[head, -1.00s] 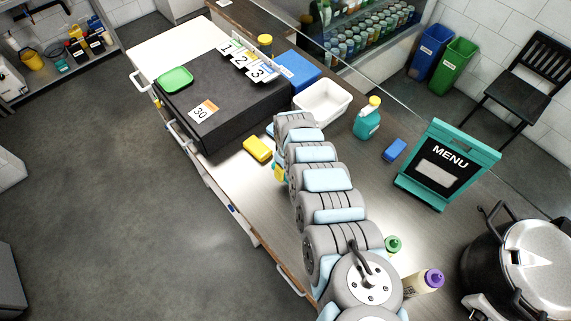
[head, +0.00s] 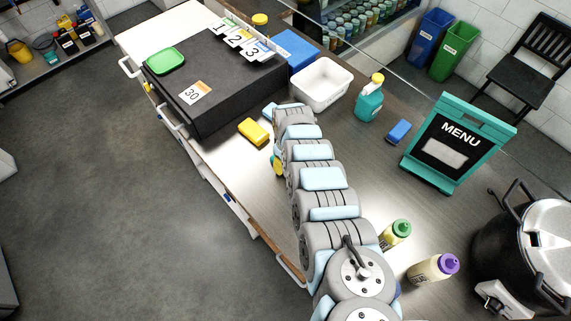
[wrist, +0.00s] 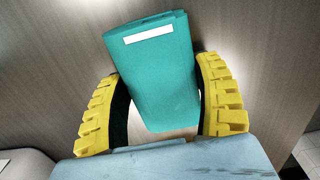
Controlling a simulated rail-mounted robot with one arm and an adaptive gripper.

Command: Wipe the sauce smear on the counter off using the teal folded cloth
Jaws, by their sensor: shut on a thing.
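The teal folded cloth (wrist: 152,70), with a white strip near its far edge, lies between the two yellow fingers of my gripper (wrist: 165,105) in the wrist view. The gripper is shut on it. The cloth is over the brown counter surface (wrist: 50,60); I cannot tell whether it touches. The sauce smear is not visible in either view; my arm covers part of the counter.
A yellow sponge (head: 253,131) and black box (head: 220,90) are left of my arm. Counter before the menu is clear.

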